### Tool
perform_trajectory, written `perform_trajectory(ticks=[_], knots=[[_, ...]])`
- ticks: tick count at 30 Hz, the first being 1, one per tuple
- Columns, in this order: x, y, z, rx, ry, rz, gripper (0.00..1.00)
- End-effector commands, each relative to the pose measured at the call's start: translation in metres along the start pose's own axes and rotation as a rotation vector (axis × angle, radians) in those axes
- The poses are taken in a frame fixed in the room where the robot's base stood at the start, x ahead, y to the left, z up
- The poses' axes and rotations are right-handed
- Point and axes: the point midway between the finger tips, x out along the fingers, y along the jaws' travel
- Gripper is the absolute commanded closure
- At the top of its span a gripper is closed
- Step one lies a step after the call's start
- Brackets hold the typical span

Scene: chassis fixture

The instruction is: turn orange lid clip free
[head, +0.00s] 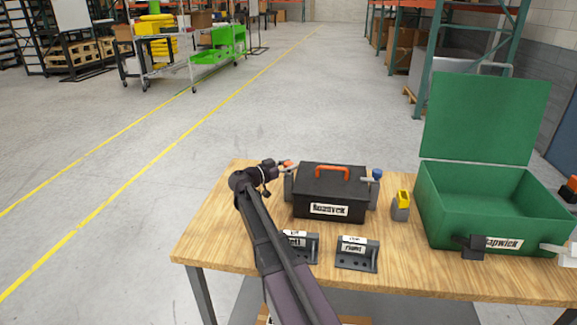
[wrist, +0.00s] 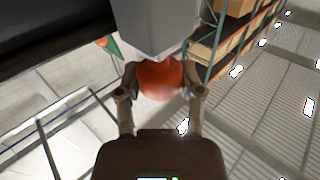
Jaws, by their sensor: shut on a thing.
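The black box (head: 330,185) with an orange top handle and a white label stands on the wooden table, its lid down. The orange lid clip (head: 288,163) shows at the box's upper left side. In the wrist view its rounded orange end (wrist: 160,82) sits between my fingers, below a grey block. My gripper (head: 276,167) is at the left of the box and is shut on the clip; both fingers also show in the wrist view (wrist: 161,90). A blue clip (head: 376,174) is on the box's right side. The clip's exact turn angle is hard to tell.
An open green case (head: 470,215) stands at the right. A yellow-and-grey item (head: 401,206) stands between it and the box. Two dark labelled brackets, one (head: 357,254) marked right, sit in front of the box. My arm partly covers the other.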

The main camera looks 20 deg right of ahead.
Motion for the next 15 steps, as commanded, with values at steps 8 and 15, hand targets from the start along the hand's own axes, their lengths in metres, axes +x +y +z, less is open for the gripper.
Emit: perform_trajectory(ticks=[8,15], knots=[[0.0009,0.0030,-0.0004,0.000,0.001,-0.153,0.98],[0.0012,0.0007,-0.0005,-0.001,0.002,-0.226,0.98]])
